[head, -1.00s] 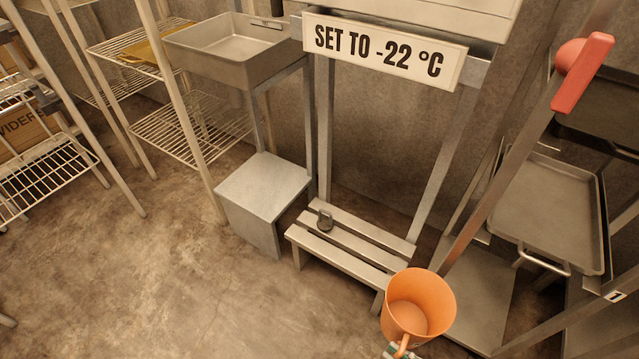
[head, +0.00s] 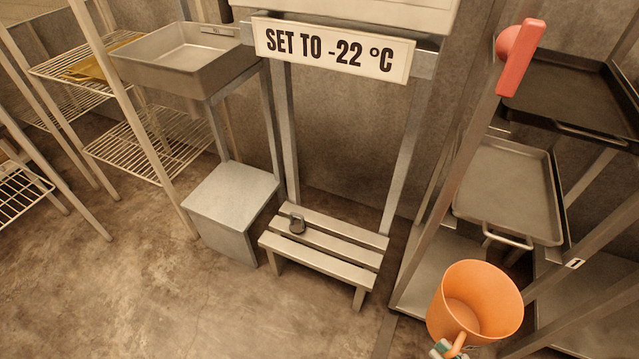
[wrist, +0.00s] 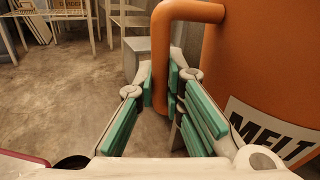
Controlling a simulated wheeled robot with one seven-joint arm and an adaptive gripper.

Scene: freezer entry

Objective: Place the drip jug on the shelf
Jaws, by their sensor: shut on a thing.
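The drip jug is orange (head: 478,285) and open-topped, at the lower right of the head view, with its inside showing. My gripper (head: 447,350) is mostly cut off by the bottom edge there. In the wrist view my gripper (wrist: 160,88) is shut on the jug's handle (wrist: 187,11), its green-padded fingers on either side of it. The jug's body (wrist: 265,60) stands to the right with a label reading "MELT". I see wire shelves (head: 150,140) at the left and a low slatted rack (head: 335,248) in the middle; I cannot tell which is the shelf meant.
A dark padlock (head: 297,223) lies on the slatted rack. A grey box (head: 231,190) stands left of it, below a metal basin (head: 170,62). The left floor is clear.

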